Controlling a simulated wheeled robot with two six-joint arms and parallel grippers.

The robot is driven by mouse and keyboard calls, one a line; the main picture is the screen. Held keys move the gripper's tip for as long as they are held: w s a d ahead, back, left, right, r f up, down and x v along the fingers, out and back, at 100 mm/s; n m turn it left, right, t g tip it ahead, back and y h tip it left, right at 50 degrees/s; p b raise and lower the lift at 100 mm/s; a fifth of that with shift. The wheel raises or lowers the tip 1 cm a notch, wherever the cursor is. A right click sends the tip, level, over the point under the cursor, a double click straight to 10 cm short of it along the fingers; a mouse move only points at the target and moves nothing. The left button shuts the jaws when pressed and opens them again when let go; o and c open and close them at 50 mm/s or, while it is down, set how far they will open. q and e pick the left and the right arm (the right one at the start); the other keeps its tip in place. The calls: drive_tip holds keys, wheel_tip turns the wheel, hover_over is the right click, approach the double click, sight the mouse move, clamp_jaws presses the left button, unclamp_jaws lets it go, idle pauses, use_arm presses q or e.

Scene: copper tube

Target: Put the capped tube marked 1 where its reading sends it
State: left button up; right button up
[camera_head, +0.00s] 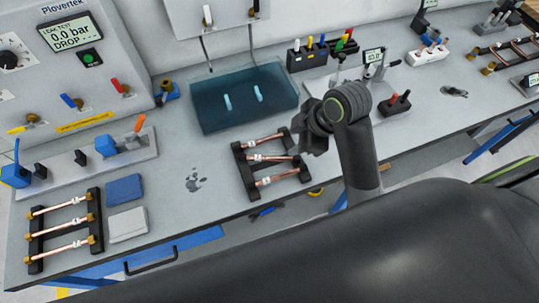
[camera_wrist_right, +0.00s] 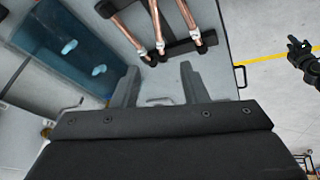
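Three copper tubes (camera_head: 271,158) with white labels lie across a black rack (camera_head: 244,173) at the bench middle; they also show in the right wrist view (camera_wrist_right: 157,22). Three more tubes (camera_head: 60,224) with brass ends lie on the left rack (camera_head: 36,246). I cannot read a number on any tube. A black gripper at that view's right edge (camera_wrist_right: 303,58) looks like my left one.
A dark blue water bath (camera_head: 207,121) with two pale shapes stands behind the middle rack. Blue and grey pads (camera_head: 127,224) lie beside the left rack. A tool holder (camera_head: 307,58) and another tube rack (camera_head: 510,47) stand farther right. Bench between the racks is mostly clear.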

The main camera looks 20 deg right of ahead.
hover_over(265, 157)
drive_tip(key=s+d, duration=0.2)
drive_tip(key=shift+n, duration=0.4)
drive_tip(key=f, duration=1.1)
drive_tip(key=shift+a+f, duration=0.15)
drive_tip(key=shift+a, duration=0.1)
drive_tip(key=p+x, duration=0.1)
drive_tip(key=x, duration=0.1)
drive_tip(key=shift+w+f, duration=0.15)
drive_tip(key=shift+f, duration=0.25)
drive_tip(key=shift+w+a+f, duration=0.2)
drive_tip(key=shift+f, duration=0.35)
clamp_jaws()
